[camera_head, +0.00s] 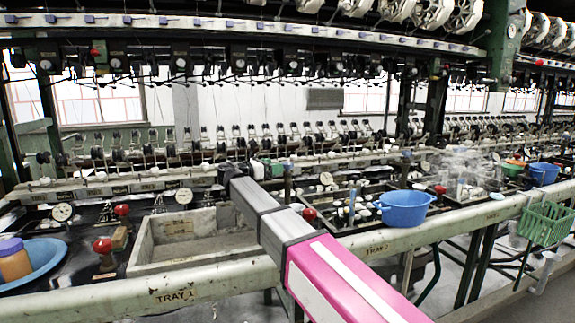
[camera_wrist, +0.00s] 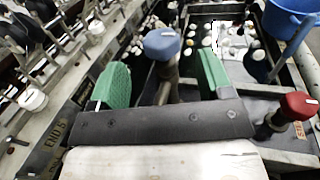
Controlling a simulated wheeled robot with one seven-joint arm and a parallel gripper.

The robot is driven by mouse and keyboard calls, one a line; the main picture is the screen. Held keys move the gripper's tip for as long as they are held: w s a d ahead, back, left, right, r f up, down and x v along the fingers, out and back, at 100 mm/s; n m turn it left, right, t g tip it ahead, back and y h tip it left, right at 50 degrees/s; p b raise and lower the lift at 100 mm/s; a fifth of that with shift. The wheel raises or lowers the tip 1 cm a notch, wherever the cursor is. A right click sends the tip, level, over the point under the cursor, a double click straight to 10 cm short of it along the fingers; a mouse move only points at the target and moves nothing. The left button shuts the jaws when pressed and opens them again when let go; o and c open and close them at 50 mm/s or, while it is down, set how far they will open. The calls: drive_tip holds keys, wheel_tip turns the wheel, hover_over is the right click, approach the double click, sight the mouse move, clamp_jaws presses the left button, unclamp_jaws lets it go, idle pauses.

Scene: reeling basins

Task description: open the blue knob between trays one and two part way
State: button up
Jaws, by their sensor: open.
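The blue knob (camera_wrist: 162,44) stands on a grey post in the wrist view, between the two green fingers of my gripper (camera_wrist: 161,68). The fingers are spread apart, with a visible space on each side of the knob, and I see no contact. In the head view the small blue-topped knob (camera_head: 287,163) shows just right of the end of my arm. It lies between the Tray 1 label (camera_head: 175,295) and the Tray 2 label (camera_head: 377,249).
A red knob (camera_wrist: 298,103) stands right of my gripper; the head view shows it (camera_head: 309,214) close beside my arm. A blue basin (camera_head: 404,208) sits to the right. A stone trough (camera_head: 195,236) lies left of my arm. Reeling spindles and gauges line the back.

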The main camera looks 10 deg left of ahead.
sight(288, 163)
drive_tip(key=x, duration=0.7)
drive_tip(key=c, duration=0.9)
